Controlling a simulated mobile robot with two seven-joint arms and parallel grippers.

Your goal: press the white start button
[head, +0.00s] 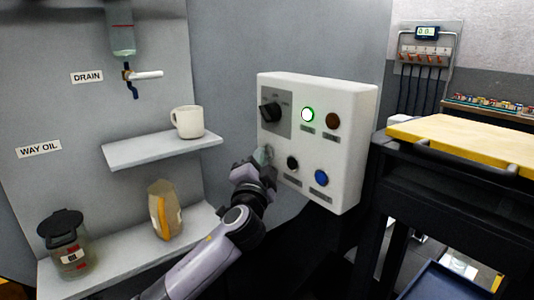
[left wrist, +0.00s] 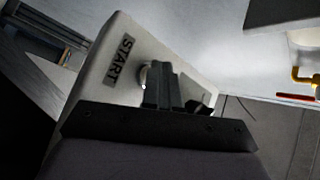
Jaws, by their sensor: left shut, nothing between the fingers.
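The control box (head: 342,150) is a pale panel on the grey machine wall. My left gripper (head: 262,157) is at the lower left of its face, with its fingers shut and empty. In the left wrist view the START label (left wrist: 121,60) shows on the panel. Beside it is the white start button (left wrist: 143,76), partly hidden behind the shut fingertips (left wrist: 161,72). The fingertips are at the button; I cannot tell whether they touch it. In the head view the gripper covers most of that spot. My right gripper is not in view.
The panel also carries a black rotary knob (head: 270,112), a lit green-ringed button (head: 307,114), a brown button (head: 333,121), a black button (head: 292,163) and a blue button (head: 321,177). A shelf (head: 130,152) with a mug (head: 188,122) is left. A dark cart (head: 440,180) stands right.

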